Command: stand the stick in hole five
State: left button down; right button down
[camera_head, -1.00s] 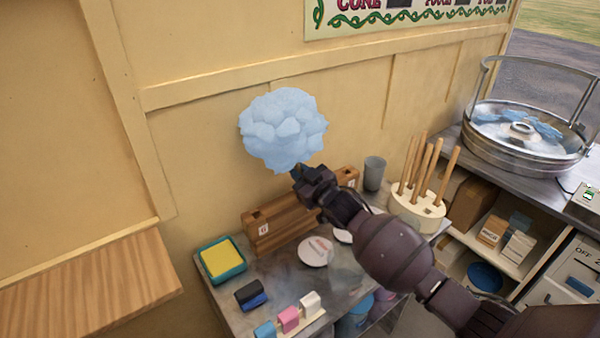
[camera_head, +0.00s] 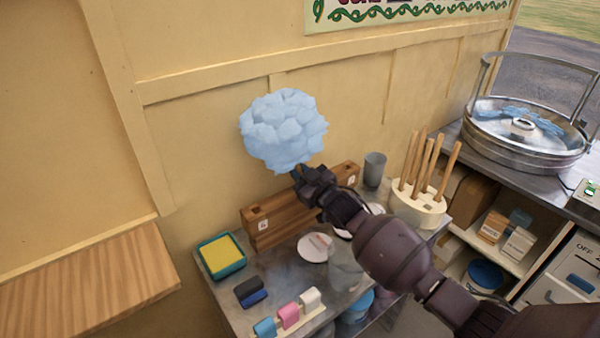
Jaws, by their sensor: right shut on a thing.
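A large pale blue cotton candy ball (camera_head: 284,130) stands above the wooden rack (camera_head: 285,222), in front of the wall. Its stick is not visible; the candy and my gripper hide it. My right gripper (camera_head: 302,174) is shut just under the candy, holding it up. The wooden rack has a number tag at each end and a dark hole near its left end. Its middle and the hole under the candy are hidden behind my gripper, so I cannot tell whether the stick is in a hole. My left gripper is out of view.
A green tray with a yellow sponge (camera_head: 222,256), a dark blue block (camera_head: 250,292) and coloured blocks (camera_head: 289,315) lie at the front. A grey cup (camera_head: 375,169) and a white holder of sticks (camera_head: 419,208) stand right. The floss machine (camera_head: 525,140) is farther right.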

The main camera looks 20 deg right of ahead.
jog(key=shift+f, duration=0.3)
jog(key=c, duration=1)
grip_release()
jog(key=shift+c, duration=0.2)
jog(key=shift+w+d, duration=0.25)
jog(key=shift+d, duration=0.5)
jog(key=shift+w+d, duration=0.15)
jog(key=shift+d, duration=0.2)
jog(key=shift+w+d, duration=0.1)
jog(key=shift+d, duration=0.25)
jog(key=shift+o, duration=0.4)
